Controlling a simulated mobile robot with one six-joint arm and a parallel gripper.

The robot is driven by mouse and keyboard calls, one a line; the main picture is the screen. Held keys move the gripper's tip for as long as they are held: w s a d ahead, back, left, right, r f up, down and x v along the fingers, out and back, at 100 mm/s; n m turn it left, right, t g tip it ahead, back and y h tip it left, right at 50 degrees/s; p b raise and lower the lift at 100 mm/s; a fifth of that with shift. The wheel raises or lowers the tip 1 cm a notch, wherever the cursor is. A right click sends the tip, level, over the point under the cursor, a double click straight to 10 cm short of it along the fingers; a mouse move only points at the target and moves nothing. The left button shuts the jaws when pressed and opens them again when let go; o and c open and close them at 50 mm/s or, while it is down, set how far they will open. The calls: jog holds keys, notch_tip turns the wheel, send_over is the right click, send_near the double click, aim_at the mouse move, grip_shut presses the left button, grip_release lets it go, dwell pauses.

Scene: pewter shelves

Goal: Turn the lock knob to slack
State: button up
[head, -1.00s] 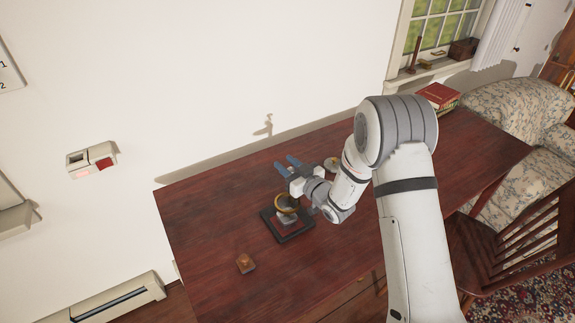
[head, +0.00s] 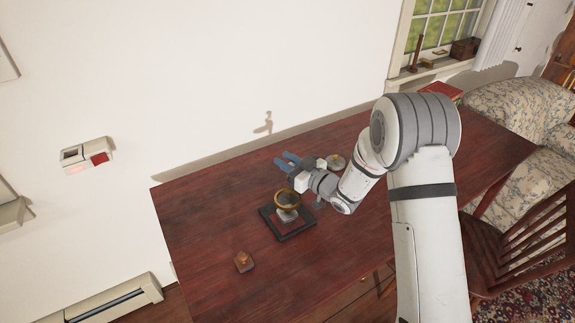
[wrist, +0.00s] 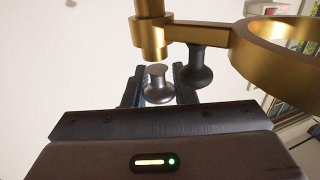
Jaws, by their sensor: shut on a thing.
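A stand with a brass ring (head: 288,197) on a dark square base (head: 297,231) is on the red-brown table. My gripper (head: 286,160) is just behind the ring, its blue fingers pointing away toward the wall. In the wrist view, my gripper (wrist: 158,74) has its fingers on either side of a silver-grey knob (wrist: 158,85), which I take as the lock knob, and is shut on it. A second, darker knob (wrist: 199,70) hangs under the brass arm, right of the fingers. The brass ring (wrist: 280,50) fills the upper right there. The knob is hidden in the head view.
A small wooden block (head: 243,261) lies on the table (head: 215,215) at front left. A round pale-topped item (head: 336,162) stands close behind my gripper. A wooden chair (head: 510,240) and a patterned armchair (head: 520,110) are at right.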

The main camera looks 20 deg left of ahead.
jog(key=o, duration=1)
jog(key=shift+b+v, duration=0.6)
jog(key=shift+v, duration=3.35)
